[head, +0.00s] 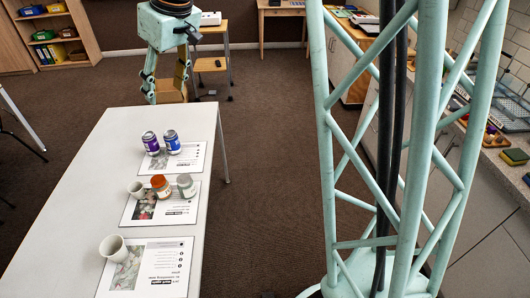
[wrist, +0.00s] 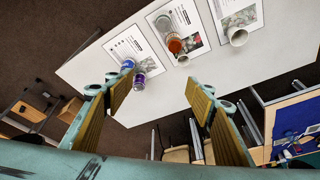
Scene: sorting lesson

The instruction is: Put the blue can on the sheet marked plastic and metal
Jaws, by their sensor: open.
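The blue can (head: 172,142) stands upright on the far sheet (head: 194,160), beside a purple can (head: 150,143). In the wrist view the blue can (wrist: 127,65) is close to the purple can (wrist: 139,80), left of centre near the sheet's edge. The print on the sheets is too small to read, so I cannot tell which is marked plastic and metal. My gripper (wrist: 160,83) is open, its two padded fingers wide apart with nothing held. In the head view my gripper (head: 169,92) hangs at the far end of the table, beyond the cans and apart from them.
The white table (head: 75,185) also bears a middle sheet (head: 189,211) with a small cup, an orange-topped jar (head: 160,186) and a grey-topped jar (head: 186,185). The near sheet (head: 177,280) bears a white cup (head: 113,248). The table's left side is clear.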

